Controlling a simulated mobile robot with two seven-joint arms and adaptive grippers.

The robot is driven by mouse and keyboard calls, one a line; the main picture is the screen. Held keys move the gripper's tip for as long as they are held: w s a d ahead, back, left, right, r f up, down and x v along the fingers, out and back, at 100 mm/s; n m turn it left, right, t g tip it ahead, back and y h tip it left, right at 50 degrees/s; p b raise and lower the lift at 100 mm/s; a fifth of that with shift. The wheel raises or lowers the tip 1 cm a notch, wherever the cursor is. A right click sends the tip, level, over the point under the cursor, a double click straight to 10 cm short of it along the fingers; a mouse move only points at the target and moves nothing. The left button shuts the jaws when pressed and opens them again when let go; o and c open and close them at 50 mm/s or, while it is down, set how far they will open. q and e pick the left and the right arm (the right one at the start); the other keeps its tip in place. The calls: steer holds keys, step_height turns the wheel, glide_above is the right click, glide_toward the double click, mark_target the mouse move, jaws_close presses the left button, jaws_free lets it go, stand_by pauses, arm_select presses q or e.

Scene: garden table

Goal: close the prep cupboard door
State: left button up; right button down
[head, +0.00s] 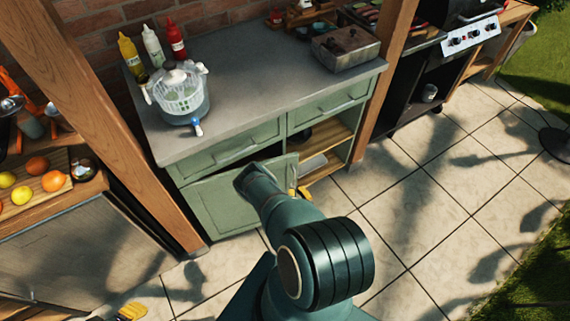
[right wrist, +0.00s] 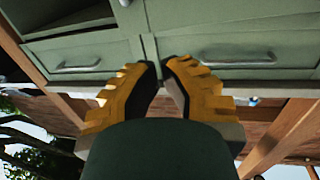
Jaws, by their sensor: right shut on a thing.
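The prep cupboard door (head: 222,201) is a green panel under the left drawer of the grey-topped prep cupboard (head: 225,150). It stands ajar, its right side swung out, with a dark gap along its top. My right gripper (head: 298,192) is at the door's right edge, shut on it; my own arm hides part of the door and the exact grip. In the right wrist view its yellow fingers (right wrist: 165,72) show close together, with the cupboard's drawer fronts (right wrist: 250,52) beyond. A yellow part of my left gripper (head: 130,312) shows at the bottom left; its jaws are unclear.
The open shelves (head: 322,150) right of the door hold a few items. Wooden posts flank the cupboard. The paved floor (head: 410,200) to the right is clear.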

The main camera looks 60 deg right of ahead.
steer(key=b, duration=0.7)
glide_toward(283, 160)
steer(key=x, duration=0.8)
steer(key=shift+w+d, duration=0.1)
steer(key=b+x, duration=0.2)
steer(key=x, duration=0.2)
steer(key=shift+w+d+f, duration=0.1)
steer(key=shift+w+d, duration=0.05)
steer(key=shift+w, duration=0.1)
steer(key=shift+w+d, duration=0.1)
steer(key=shift+w, duration=0.05)
